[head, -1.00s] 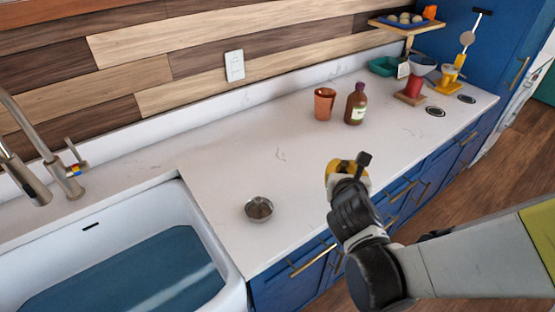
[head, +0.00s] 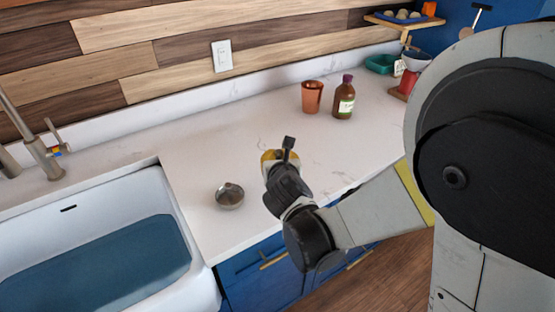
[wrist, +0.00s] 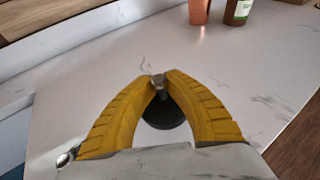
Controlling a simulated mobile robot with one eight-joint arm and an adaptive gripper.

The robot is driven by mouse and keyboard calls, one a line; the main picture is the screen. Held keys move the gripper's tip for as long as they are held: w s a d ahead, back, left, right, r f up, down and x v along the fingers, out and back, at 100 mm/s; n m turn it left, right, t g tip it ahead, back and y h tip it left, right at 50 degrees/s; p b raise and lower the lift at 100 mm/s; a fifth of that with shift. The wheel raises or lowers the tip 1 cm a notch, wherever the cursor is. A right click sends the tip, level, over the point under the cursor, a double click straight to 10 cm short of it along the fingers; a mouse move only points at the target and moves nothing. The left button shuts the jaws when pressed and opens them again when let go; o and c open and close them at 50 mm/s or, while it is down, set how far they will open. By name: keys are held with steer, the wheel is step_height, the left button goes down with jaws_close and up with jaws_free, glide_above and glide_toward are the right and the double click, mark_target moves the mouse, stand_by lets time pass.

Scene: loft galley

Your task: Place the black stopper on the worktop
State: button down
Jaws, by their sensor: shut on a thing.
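The black stopper (wrist: 163,115) is a dark disc with a small metal knob on top. In the wrist view my gripper (wrist: 160,83) has its two yellow fingers closed on that knob, with the disc just beneath. In the head view my gripper (head: 271,158) is over the white worktop (head: 195,150), near its front edge, and hides the stopper. I cannot tell whether the disc touches the worktop or hangs a little above it.
A small round metal strainer (head: 229,195) sits on the worktop between the sink (head: 187,235) and my gripper. A copper cup (head: 312,97) and a brown bottle (head: 344,98) stand farther back.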

step_height(320, 180, down, 4)
steer(key=shift+f+b, duration=0.15)
steer(key=shift+b, duration=0.95)
steer(key=c, duration=1.8)
jaws_free()
steer(key=o, duration=0.4)
steer(key=shift+c, duration=0.2)
